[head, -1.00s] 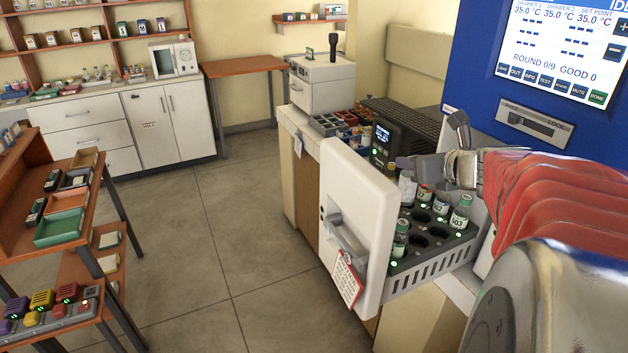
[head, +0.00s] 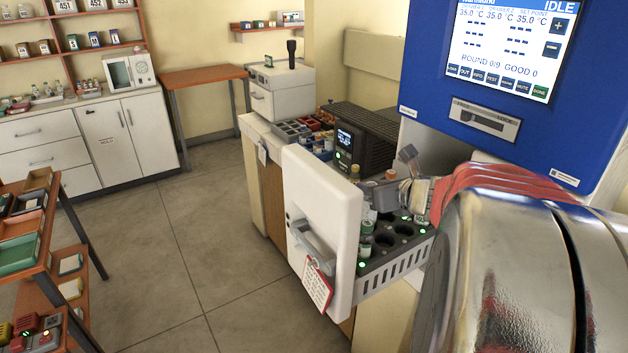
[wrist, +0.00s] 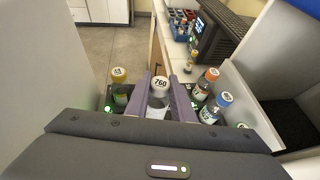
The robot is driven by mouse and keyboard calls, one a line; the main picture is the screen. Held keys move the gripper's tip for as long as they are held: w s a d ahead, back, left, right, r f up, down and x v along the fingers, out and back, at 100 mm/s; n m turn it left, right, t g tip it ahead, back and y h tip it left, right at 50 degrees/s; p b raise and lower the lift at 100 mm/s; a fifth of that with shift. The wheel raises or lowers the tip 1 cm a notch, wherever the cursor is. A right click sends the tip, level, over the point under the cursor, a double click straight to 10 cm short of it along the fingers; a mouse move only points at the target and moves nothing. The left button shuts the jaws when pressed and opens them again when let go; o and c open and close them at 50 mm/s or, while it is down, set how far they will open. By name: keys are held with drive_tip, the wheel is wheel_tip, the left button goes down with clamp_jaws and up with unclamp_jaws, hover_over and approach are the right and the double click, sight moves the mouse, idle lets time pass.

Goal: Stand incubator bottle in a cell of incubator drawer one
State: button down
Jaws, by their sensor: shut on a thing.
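In the wrist view my gripper (wrist: 160,100) is shut on the incubator bottle (wrist: 159,84), which has a pale cap marked 760 and a whitish body. The bottle looks upright between the two purple-grey fingers. Its bottom is hidden, so I cannot tell whether it is in a cell. The pulled-out incubator drawer (head: 392,285) has a white front, a slotted side and dark round cells. In the head view my gripper (head: 387,196) is over the drawer's far part, and my arm hides the drawer's right side.
In the wrist view a yellow-capped bottle (wrist: 119,86) stands left of the fingers. An orange-capped bottle (wrist: 208,82) and a blue-capped bottle (wrist: 220,106) stand close on the right. A black device (head: 350,145) is behind the drawer. Empty cells (head: 384,240) show nearer the drawer front.

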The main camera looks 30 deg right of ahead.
drive_tip(key=shift+f, duration=1.9)
drive_tip(key=shift+f, duration=0.1)
drive_tip(key=c, duration=1.5)
unclamp_jaws()
drive_tip(key=shift+c, duration=0.2)
drive_tip(key=shift+s+r, duration=0.35)
drive_tip(key=shift+s, duration=0.05)
drive_tip(key=v, duration=1.1)
drive_tip(key=shift+s, duration=0.1)
